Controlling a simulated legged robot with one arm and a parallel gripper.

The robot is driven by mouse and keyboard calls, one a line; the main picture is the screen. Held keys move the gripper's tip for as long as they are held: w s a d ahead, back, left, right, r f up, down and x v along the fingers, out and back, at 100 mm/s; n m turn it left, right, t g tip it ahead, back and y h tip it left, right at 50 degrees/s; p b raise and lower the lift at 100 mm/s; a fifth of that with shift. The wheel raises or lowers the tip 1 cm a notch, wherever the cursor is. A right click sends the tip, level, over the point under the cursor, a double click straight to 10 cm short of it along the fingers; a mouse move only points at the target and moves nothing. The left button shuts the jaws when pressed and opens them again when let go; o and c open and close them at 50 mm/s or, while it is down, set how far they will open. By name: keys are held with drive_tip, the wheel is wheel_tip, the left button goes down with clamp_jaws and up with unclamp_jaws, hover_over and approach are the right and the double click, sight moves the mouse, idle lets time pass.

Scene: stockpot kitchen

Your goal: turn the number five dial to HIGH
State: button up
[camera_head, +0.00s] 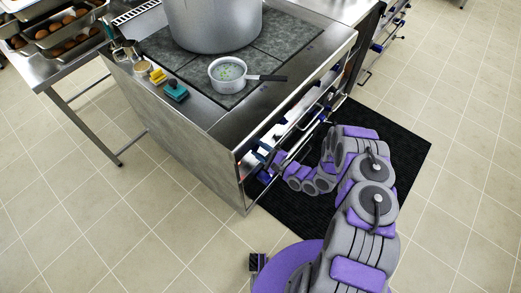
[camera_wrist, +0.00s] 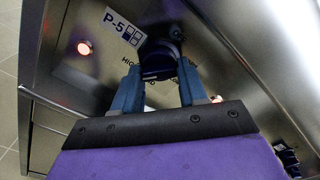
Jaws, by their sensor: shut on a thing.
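The number five dial (camera_wrist: 158,52) is dark and round, on the steel control panel in the wrist view. A "P-5" label (camera_wrist: 122,25) is beside it, and "HIGH" lettering (camera_wrist: 130,62) partly shows below it. My gripper (camera_wrist: 160,78) is shut on the dial, with one blue finger on each side of its lower part. The fingers hide some of the panel markings, and I cannot read the dial's setting. In the head view, my gripper (camera_head: 262,158) is at the near corner of the stove front, where the dial is too small to make out.
A large stockpot (camera_head: 213,22) and a small saucepan (camera_head: 229,72) stand on the stove top (camera_head: 222,122). The saucepan's handle points right. Red lights (camera_wrist: 84,48) glow on the panel. Another dial (camera_wrist: 287,158) is at lower right. A black mat (camera_head: 408,150) lies below.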

drive_tip(key=shift+s, duration=0.1)
drive_tip(key=o, duration=1)
drive_tip(key=shift+a, duration=0.1)
drive_tip(key=shift+o, duration=0.2)
drive_tip(key=p+v, duration=0.2)
drive_tip(key=v, duration=1.5)
drive_tip(key=shift+f, duration=0.1)
